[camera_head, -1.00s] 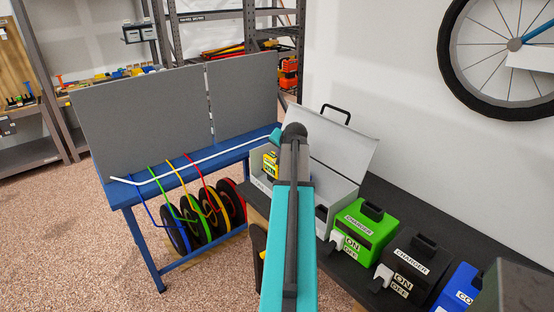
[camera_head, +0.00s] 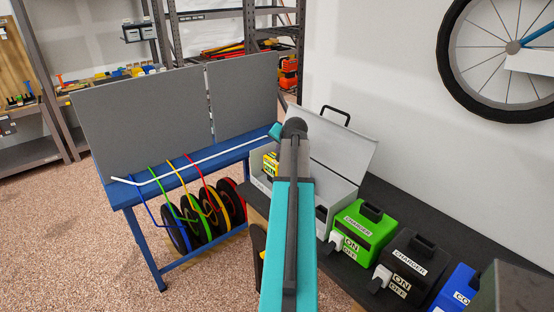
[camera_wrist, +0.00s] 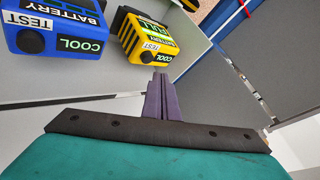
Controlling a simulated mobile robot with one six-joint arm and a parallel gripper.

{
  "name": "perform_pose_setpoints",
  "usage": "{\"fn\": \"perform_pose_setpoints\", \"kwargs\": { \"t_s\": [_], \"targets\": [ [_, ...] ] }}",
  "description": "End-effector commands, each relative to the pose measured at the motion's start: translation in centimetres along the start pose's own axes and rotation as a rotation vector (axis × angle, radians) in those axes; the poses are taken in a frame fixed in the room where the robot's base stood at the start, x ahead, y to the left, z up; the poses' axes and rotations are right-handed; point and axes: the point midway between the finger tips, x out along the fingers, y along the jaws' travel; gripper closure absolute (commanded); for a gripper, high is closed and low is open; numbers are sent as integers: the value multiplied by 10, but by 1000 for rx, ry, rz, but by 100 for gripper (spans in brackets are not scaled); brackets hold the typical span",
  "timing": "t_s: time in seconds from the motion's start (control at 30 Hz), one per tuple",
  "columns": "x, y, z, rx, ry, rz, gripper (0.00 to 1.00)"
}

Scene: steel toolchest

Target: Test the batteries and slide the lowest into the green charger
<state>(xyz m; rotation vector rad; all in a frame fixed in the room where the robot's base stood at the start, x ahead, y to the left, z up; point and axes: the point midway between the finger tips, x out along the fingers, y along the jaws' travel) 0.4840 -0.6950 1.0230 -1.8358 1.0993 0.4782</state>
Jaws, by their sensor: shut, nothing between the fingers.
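The green charger (camera_head: 362,232) stands on the dark bench to the right of my arm, with an ON/OFF label on its front. In the wrist view a blue battery (camera_wrist: 58,32) and a yellow battery (camera_wrist: 147,38) sit side by side in the grey toolchest (camera_wrist: 165,82). Both carry TEST and COOL labels and a round dark knob. The yellow battery's display appears to read FULL; the blue one's display is cut off. My gripper (camera_wrist: 160,82) is shut and empty, its fingertips just short of the yellow battery. In the head view my arm hides the gripper and part of the toolchest.
A black charger (camera_head: 408,268) and a blue charger (camera_head: 460,290) stand right of the green one. The toolchest's raised lid (camera_head: 345,145) is behind my arm. A blue table (camera_head: 125,192) with grey panels is at left, cable reels below.

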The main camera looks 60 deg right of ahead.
Motion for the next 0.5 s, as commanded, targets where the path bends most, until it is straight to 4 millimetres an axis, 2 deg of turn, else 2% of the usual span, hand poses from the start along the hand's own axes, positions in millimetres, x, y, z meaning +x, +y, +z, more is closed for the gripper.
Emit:
{"fn": "perform_pose_setpoints", "kwargs": {
  "t_s": [0.5],
  "targets": [
    [-25,-18,-18,0,0,0,100]
  ]
}}
